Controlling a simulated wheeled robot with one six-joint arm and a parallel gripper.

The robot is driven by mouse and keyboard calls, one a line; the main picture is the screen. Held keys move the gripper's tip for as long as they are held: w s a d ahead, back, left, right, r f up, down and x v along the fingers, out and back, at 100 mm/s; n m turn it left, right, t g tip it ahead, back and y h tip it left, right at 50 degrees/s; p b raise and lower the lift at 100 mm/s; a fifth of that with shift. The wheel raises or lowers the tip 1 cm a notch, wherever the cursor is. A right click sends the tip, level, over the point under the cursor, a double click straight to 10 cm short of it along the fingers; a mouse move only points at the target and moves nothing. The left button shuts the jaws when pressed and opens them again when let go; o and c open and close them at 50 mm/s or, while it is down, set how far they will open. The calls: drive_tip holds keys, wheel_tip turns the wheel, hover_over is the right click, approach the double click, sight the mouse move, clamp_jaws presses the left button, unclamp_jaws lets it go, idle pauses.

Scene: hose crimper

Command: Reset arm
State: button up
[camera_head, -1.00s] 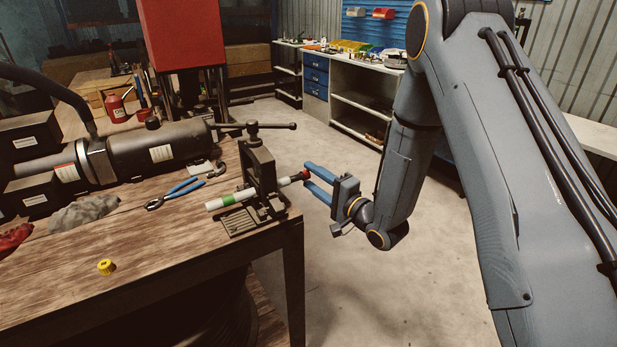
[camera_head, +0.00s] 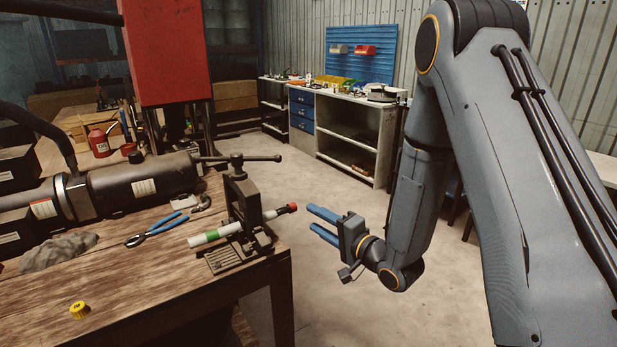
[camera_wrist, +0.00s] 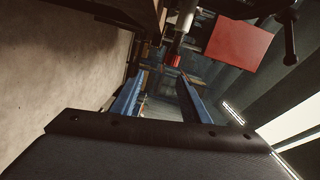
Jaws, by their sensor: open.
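My gripper (camera_head: 324,225) has two blue fingers, held apart and empty, over the floor just right of the workbench. The blue fingers also show in the wrist view (camera_wrist: 158,98). A white hose piece with a green band (camera_head: 213,236) lies through the dark clamp (camera_head: 240,205) on the bench corner. Its red-tipped end (camera_head: 291,208) sticks out to the right, a short gap from my fingertips. In the wrist view the red tip (camera_wrist: 174,61) shows beyond the fingers.
The wooden workbench (camera_head: 150,290) holds a yellow cap (camera_head: 79,310), blue-handled pliers (camera_head: 155,233), a grey rag (camera_head: 58,252) and a large dark cylinder (camera_head: 140,190). A white shelf unit (camera_head: 345,130) stands at the back. The floor right of the bench is open.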

drive_tip(key=s+d+f+n+g+h, duration=0.2)
drive_tip(key=s+d+n+g+h, duration=0.3)
drive_tip(key=d+h, duration=0.65)
drive_tip(key=s+d+r+n+g, duration=0.1)
drive_tip(key=s+d+g, duration=0.1)
drive_tip(key=s, duration=0.8)
drive_tip(key=s+d+n+g, duration=0.2)
drive_tip(key=s+g, duration=0.3)
drive_tip(key=s, duration=0.6)
drive_tip(key=shift+s+d+r+n, duration=0.2)
drive_tip(key=shift+r+n, duration=0.1)
drive_tip(key=shift+r, duration=0.05)
